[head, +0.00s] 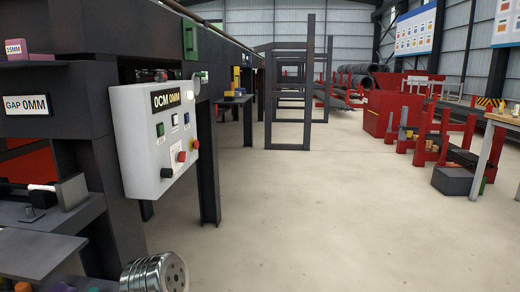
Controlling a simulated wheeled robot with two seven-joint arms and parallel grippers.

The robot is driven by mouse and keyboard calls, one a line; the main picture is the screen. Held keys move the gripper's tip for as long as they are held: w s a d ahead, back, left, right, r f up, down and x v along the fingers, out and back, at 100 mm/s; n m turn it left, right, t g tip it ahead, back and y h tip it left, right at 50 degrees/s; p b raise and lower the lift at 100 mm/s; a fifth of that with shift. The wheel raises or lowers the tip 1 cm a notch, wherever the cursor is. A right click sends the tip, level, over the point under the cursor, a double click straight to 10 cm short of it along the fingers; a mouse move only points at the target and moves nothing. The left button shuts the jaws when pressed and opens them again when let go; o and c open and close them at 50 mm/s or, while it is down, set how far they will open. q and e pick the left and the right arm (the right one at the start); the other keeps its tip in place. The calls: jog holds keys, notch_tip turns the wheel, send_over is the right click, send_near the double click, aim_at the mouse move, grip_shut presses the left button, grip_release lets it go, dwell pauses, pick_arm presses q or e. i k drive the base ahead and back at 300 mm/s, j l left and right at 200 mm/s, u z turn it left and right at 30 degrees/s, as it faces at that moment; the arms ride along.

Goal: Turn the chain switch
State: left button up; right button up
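A light grey control box (140,135) is mounted on the dark machine frame at the left of the head view. Its front carries a green button (160,130), a small dark switch on a white plate (175,120), a red button (181,157), another red knob (195,144) with yellow around it, and a black rotary knob (167,172) at the lower left. The labels are too small to read, so I cannot tell which control is the chain switch. A display on top reads "0CM 0MM".
The dark machine frame (209,165) runs along the left. The concrete floor (310,220) is open in front and to the right. Red racks (430,140) and a wooden-topped table (495,125) stand at the right.

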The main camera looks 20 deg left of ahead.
aim_at(180, 157)
jog(key=i+l+z, duration=0.15)
jog(key=i, duration=1)
jog(key=i+u, duration=0.35)
jog(key=i+l+u, duration=0.1)
jog(key=u, duration=0.25)
jog(key=i+l+u, duration=0.15)
jog(key=u, duration=0.25)
jog(key=i, duration=0.05)
